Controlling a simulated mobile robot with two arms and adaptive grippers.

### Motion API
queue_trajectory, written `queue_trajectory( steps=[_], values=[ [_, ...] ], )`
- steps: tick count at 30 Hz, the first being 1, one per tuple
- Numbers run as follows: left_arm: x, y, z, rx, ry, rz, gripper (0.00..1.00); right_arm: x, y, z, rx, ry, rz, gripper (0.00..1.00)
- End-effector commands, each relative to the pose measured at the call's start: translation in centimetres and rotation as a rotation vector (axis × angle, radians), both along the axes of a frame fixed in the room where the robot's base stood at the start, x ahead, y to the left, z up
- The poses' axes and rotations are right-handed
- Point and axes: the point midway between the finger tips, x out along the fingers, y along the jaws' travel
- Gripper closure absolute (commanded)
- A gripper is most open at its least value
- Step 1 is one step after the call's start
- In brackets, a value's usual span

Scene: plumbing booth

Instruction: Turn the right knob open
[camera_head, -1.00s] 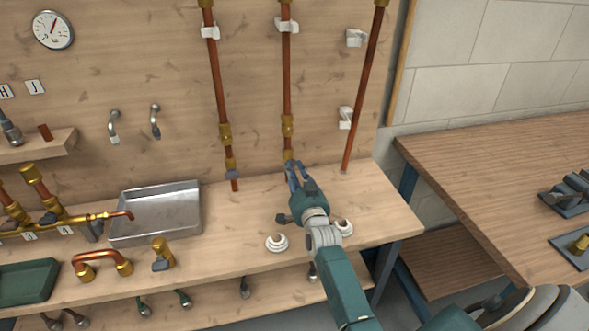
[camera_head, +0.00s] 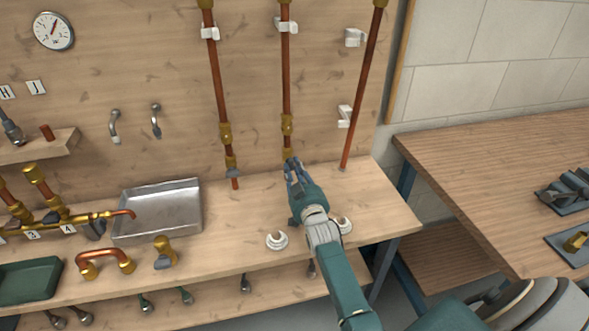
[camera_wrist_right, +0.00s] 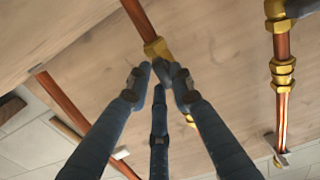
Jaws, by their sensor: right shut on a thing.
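The middle copper pipe (camera_head: 287,85) runs down the wooden wall to a brass valve fitting (camera_head: 288,152), which also shows in the wrist view (camera_wrist_right: 157,48). My right gripper (camera_head: 292,166) is at the lower end of this fitting. In the wrist view its dark fingers (camera_wrist_right: 160,76) close in on a small dark part just below the brass, and it is shut on this knob. The fingers cover most of the knob, so its angle cannot be told. A grey knob (camera_head: 233,174) on the left pipe is clear of the gripper. My left gripper is not in view.
A third copper pipe (camera_head: 364,90) stands to the right of my gripper. White rings (camera_head: 277,240) lie on the bench (camera_head: 235,215) near my forearm. A metal tray (camera_head: 197,222) stands to the left. A second table (camera_head: 480,165) is at the right.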

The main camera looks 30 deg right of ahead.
Motion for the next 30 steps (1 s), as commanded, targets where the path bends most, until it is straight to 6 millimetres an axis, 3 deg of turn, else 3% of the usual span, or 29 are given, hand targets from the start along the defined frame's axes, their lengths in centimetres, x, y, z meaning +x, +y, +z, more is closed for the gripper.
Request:
queue_trajectory(
  steps=[12, 13, 15, 16, 25, 30],
  values=[
    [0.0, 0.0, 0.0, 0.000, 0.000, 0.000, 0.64, 0.0, 0.0, -0.2, -0.008, 0.008, 0.000, 1.00],
    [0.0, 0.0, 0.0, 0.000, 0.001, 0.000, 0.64, 0.0, 0.0, -0.3, -0.008, 0.008, 0.000, 0.75],
    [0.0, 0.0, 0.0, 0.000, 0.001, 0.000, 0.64, 0.0, 0.0, -0.2, -0.008, 0.006, 0.000, 0.61],
    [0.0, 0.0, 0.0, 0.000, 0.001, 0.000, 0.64, 0.0, 0.0, -0.2, -0.008, 0.006, 0.000, 0.59],
    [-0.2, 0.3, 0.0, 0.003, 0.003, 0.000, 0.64, -0.1, 0.1, -0.1, -0.006, 0.004, 0.000, 0.59],
    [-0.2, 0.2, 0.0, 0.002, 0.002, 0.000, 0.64, -1.8, 0.6, -0.2, -0.006, 0.004, 0.000, 0.59]
  ],
)
